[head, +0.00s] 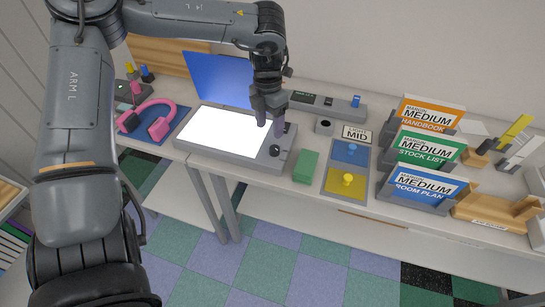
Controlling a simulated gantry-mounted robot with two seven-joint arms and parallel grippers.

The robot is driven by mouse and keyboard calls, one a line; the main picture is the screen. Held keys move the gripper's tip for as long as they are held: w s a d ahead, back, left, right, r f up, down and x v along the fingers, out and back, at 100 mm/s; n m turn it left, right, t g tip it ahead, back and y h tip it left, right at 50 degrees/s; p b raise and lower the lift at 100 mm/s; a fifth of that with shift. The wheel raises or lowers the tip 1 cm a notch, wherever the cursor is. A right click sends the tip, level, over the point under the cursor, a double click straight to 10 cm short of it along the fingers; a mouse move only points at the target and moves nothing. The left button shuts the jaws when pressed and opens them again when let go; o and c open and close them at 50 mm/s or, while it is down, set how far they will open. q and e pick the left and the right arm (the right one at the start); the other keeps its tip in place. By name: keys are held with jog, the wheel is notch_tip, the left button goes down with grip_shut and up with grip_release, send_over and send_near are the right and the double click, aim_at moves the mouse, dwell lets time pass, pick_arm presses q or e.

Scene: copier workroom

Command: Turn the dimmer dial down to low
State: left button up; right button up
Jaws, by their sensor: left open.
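A small dark dial (275,151) sits on the right-hand strip of a grey light box (235,158) with a bright white panel and a raised blue lid (219,78). A small sign (356,134) to its right reads MID, with a smaller line above it that seems to say LIGHT. My left gripper (270,124) points down over the right side of the box, just behind the dial in the picture. It is open, with nothing seen between its fingers. Whether it touches the box I cannot tell. My right gripper is out of view.
Right of the box are a green block (306,167), a blue and yellow panel with knobs (331,181) and manuals in grey holders (380,187). Pink headphones (158,123) lie at left. A grey unit with a blue knob (340,106) stands behind.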

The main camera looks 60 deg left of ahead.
aim_at(274, 148)
pick_arm(q)
jog(key=shift+m+y, duration=0.3)
jog(key=shift+y, duration=0.4)
jog(key=f+b, duration=0.1)
jog(key=f, duration=0.2)
jog(key=w+f, duration=0.1)
jog(key=f, duration=0.2)
jog(key=f+b, duration=0.1)
jog(key=f, duration=0.3)
jog(key=shift+w+d+b, duration=0.1)
jog(key=shift+w+b, duration=0.15)
jog(key=shift+b, duration=0.05)
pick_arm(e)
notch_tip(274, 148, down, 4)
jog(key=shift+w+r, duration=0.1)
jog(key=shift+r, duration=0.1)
pick_arm(q)
jog(key=shift+r, duration=0.1)
jog(key=shift+c, duration=0.2)
jog(key=c, duration=1)
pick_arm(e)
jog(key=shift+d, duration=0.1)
